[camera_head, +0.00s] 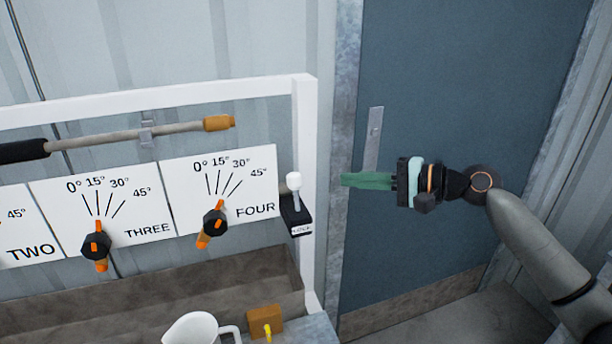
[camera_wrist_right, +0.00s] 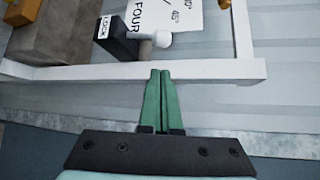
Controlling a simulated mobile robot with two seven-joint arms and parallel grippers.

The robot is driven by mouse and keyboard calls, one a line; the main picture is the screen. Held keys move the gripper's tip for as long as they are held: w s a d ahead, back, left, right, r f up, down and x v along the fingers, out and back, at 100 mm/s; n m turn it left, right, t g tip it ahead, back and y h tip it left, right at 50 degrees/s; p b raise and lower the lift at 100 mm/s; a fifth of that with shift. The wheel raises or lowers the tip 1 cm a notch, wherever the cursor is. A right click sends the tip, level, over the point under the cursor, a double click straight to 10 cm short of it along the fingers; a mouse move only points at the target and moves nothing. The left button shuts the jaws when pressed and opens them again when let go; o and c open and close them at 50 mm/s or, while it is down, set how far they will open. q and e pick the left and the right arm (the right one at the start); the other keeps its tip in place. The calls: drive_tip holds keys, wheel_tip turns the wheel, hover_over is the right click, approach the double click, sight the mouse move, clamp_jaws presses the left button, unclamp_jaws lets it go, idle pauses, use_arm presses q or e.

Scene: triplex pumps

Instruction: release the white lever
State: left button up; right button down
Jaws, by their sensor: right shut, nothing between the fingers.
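The white lever (camera_head: 294,182) has a round white knob on a black box labelled LOCK (camera_head: 297,217), fixed beside the white frame post next to the FOUR panel. In the head view it stands roughly upright. The knob also shows in the right wrist view (camera_wrist_right: 162,39), beyond the white frame bar. My right gripper (camera_head: 343,180) has green fingers, shut together and empty. It points left at the lever, just right of the post and apart from the knob. Its fingertips show in the right wrist view (camera_wrist_right: 160,72), close to the bar. My left gripper is not in view.
Panels THREE (camera_head: 110,215) and FOUR (camera_head: 222,195) carry black and orange dials. A wand (camera_head: 120,136) with an orange tip hangs above. A white jug (camera_head: 190,330) and a brown block (camera_head: 264,320) stand below. A blue-grey door (camera_head: 450,80) is behind my right arm.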

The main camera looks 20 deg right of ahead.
sight(295, 192)
drive_tip(key=p+x, duration=0.1)
drive_tip(key=x, duration=0.9)
drive_tip(key=shift+f+p, duration=0.1)
drive_tip(key=shift+p, duration=0.2)
drive_tip(key=shift+s+b, duration=0.15)
drive_tip(key=shift+b, duration=0.25)
drive_tip(key=shift+s+b, duration=0.1)
drive_tip(key=shift+b, duration=0.2)
drive_tip(key=shift+s+n+t, duration=0.1)
drive_tip(key=shift+n+t, duration=0.2)
drive_tip(key=shift+t, duration=0.1)
